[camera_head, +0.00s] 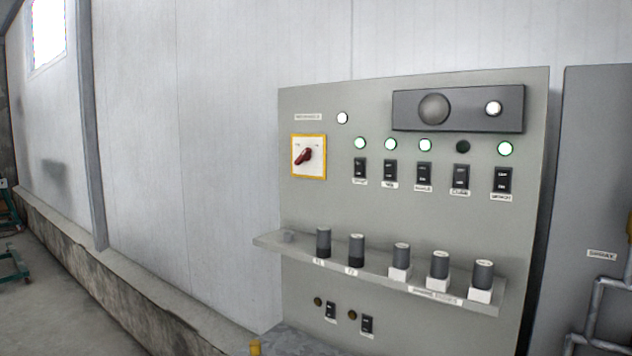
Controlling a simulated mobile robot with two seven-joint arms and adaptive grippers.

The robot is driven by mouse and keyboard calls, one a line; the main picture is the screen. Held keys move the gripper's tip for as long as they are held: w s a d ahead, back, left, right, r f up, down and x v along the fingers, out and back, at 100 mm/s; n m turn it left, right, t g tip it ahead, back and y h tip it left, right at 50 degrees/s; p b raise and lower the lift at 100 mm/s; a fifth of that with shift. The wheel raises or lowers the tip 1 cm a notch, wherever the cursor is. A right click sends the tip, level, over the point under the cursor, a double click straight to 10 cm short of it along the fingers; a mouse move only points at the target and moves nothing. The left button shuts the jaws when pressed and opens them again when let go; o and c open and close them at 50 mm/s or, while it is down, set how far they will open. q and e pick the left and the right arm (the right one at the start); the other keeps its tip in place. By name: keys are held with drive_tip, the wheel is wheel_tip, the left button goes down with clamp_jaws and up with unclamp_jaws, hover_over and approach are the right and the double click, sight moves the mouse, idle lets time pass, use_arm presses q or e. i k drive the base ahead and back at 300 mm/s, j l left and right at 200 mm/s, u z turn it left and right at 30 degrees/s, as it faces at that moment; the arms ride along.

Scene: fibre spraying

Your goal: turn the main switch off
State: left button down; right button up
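The main switch (304,157) is a red rotary handle on a white plate with a yellow border, at the upper left of the grey control panel (400,215). Its handle is tilted, with the upper end to the right. The small print around it is too small to read. A lit white lamp (342,118) is above and right of it. Neither of my grippers shows in this view.
Several black rocker switches (422,174) sit under round lamps, all lit green-white except one dark lamp (463,146). A shelf (268,241) with several dark knobs juts out below. Grey pipes (597,300) stand at right. Floor at left is mostly clear.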

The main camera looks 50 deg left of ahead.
sight(305, 155)
drive_tip(key=u, duration=1.6)
